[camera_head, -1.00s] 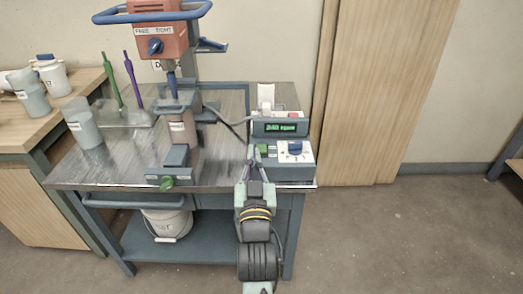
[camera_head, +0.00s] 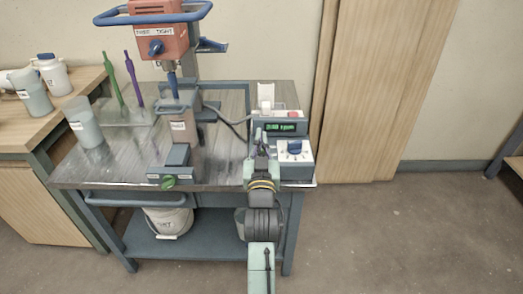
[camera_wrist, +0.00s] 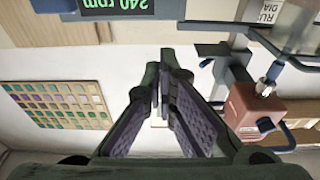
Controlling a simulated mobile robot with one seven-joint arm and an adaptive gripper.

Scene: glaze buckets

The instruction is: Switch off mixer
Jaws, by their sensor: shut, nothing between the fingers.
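The mixer has an orange motor head (camera_head: 160,40) on a stand over a steel-topped bench. Its control box (camera_head: 262,123) stands at the bench's right, with a lit green display (camera_head: 281,127) that reads 240 rpm in the wrist view (camera_wrist: 115,4). A red button (camera_head: 294,114) is on top and a blue knob (camera_head: 294,147) is on the white front panel. My gripper (camera_head: 259,148) is shut and empty at the box's left front, covering where the green button showed. Contact cannot be told. Its fingers (camera_wrist: 166,68) also show in the wrist view.
A jug (camera_head: 84,127) stands at left. A white bucket (camera_head: 168,222) sits on the lower shelf (camera_head: 200,247).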

